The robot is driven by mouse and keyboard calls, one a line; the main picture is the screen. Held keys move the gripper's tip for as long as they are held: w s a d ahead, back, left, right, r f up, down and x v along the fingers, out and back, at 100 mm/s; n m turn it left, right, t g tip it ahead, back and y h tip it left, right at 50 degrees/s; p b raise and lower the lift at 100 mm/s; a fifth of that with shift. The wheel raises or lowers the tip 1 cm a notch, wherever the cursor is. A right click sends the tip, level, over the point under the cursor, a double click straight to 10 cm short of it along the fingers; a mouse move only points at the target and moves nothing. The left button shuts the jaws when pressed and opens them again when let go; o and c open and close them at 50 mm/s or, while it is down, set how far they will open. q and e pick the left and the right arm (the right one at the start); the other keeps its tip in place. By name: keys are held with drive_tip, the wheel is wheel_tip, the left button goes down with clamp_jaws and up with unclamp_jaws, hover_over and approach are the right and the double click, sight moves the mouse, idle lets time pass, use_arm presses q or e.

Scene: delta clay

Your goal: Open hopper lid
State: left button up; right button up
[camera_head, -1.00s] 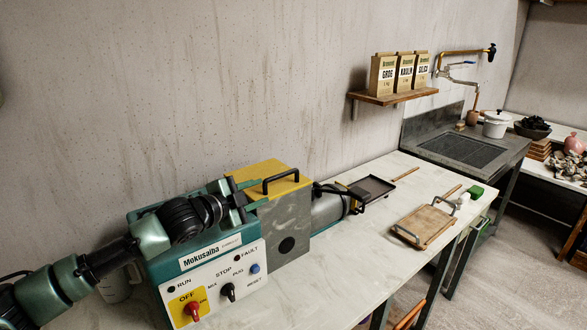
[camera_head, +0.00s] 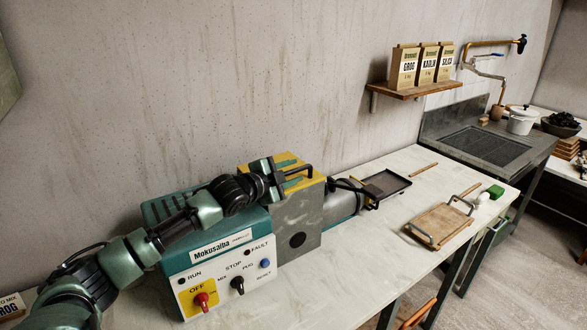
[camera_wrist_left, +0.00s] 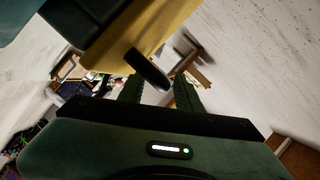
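The hopper lid (camera_head: 258,167) is the yellow top of the grey hopper block on the Mokusalba machine; it lies flat and closed. Its black bar handle (camera_head: 307,169) stands up on the lid and also shows in the left wrist view (camera_wrist_left: 148,69). My left gripper (camera_head: 297,174) is over the lid at the handle. Its two green fingers (camera_wrist_left: 160,92) are apart, with the end of the handle showing between them in the left wrist view. I cannot tell whether they touch it. My right gripper is not in view.
The machine's control panel (camera_head: 224,276) faces front, with its barrel (camera_head: 341,203) to the right. A dark tray (camera_head: 386,184) and a wooden board (camera_head: 440,224) lie farther right on the worktop (camera_head: 345,262). A shelf (camera_head: 415,91) with three bags hangs on the wall.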

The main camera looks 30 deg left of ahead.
use_arm(q)
drive_tip(key=shift+w+d, duration=0.1)
drive_tip(key=shift+w, duration=0.3)
drive_tip(key=shift+c, duration=0.3)
clamp_jaws()
drive_tip(key=shift+f, duration=0.1)
idle(0.9)
